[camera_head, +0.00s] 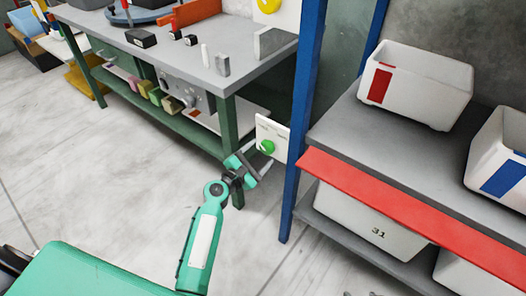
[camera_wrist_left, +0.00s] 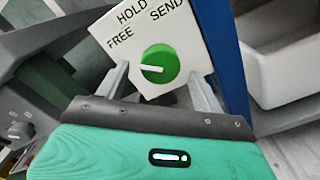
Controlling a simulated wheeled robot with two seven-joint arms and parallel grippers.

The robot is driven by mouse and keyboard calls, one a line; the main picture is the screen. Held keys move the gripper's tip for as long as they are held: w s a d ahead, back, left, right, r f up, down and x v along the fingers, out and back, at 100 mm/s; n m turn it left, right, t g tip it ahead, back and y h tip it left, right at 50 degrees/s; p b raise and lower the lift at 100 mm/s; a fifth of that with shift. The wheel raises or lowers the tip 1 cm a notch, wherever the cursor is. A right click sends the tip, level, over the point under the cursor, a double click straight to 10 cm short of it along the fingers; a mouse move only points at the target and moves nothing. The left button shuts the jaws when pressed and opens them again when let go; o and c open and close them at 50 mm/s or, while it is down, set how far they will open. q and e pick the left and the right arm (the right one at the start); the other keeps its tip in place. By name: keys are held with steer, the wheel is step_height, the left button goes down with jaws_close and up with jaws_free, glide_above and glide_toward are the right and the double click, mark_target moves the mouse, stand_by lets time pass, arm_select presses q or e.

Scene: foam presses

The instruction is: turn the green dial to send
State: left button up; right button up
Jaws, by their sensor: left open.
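The green dial (camera_head: 267,147) is a round knob on a white panel (camera_head: 272,128) beside the blue post. In the left wrist view the dial (camera_wrist_left: 160,63) faces me, and the panel (camera_wrist_left: 185,40) reads FREE, HOLD and SEND. The dial's white mark points left, nearest the FREE side and away from SEND. My left gripper (camera_head: 256,164) is open just in front of the panel. In the wrist view its fingers (camera_wrist_left: 160,88) stand on either side of the dial, apart from it and empty. My right gripper is not in view.
A blue post (camera_head: 302,120) stands right of the panel. A shelf with a red front edge (camera_head: 400,205) carries white bins (camera_head: 415,85). A green-legged workbench (camera_head: 195,60) with small blocks stands behind. The floor at left is clear.

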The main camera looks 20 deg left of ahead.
arm_select(q)
steer(key=shift+x, duration=1.15)
steer(key=c, duration=1)
